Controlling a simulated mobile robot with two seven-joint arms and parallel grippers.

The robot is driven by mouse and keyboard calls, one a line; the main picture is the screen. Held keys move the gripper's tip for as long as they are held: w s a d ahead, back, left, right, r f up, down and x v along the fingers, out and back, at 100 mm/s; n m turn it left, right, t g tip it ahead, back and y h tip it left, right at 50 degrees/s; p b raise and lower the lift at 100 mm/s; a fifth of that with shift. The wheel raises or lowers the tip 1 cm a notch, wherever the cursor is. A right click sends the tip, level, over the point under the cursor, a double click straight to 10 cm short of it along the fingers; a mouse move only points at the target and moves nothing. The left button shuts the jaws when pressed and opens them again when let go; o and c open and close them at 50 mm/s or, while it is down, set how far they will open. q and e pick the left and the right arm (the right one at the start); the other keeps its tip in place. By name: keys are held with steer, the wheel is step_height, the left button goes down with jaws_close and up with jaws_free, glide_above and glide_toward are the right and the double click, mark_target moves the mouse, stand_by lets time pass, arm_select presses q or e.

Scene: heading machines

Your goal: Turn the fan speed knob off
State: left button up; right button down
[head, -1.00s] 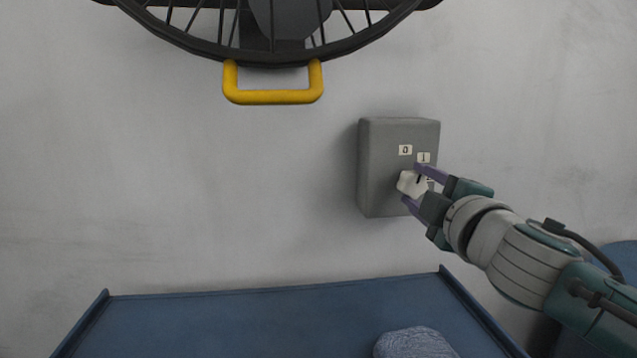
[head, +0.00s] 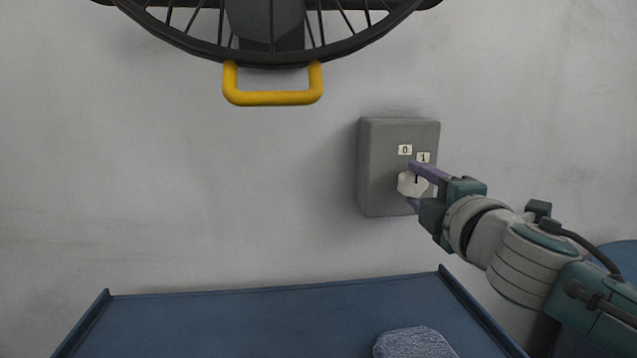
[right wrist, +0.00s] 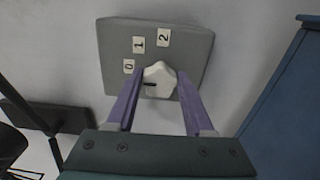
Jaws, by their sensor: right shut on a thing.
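The white fan speed knob (head: 408,184) sits on the front of a grey wall box (head: 378,165). Labels 0 and 1 show above it in the head view; the right wrist view shows 0, 1 and 2 around the knob (right wrist: 159,77). The right wrist view shows a finger on either side. My left gripper is not in view.
A dark round fan guard (head: 340,42) with spokes is at the top, with a yellow handle (head: 272,98) below it. A blue tray-like surface (head: 250,320) with raised edges lies below, holding a grey-blue cloth-like item (head: 412,343). The wall left of the box is clear.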

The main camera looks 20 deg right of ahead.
steer(key=shift+c, duration=1.4)
jaws_free()
steer(key=v, duration=1)
steer(key=s+a+m+g+y+p, duration=0.2)
steer(key=s+a+m+g+p, duration=0.25)
steer(key=s, duration=0.35)
steer(key=s+a+m+g+y+p, duration=0.1)
steer(key=s+a+m+g+p, duration=0.3)
steer(key=s, duration=0.3)
steer(key=s+a+m+g+y+p, duration=0.2)
steer(key=s+a+m+g+p, duration=0.1)
steer(key=s+m+g+p, duration=0.4)
step_height(320, 180, up, 37)
steer(key=n+t+p, duration=0.1)
steer(key=n+p, duration=0.1)
steer(key=p, duration=3.4)
steer(key=shift+s+t, duration=0.35)
steer(key=shift+s, duration=0.05)
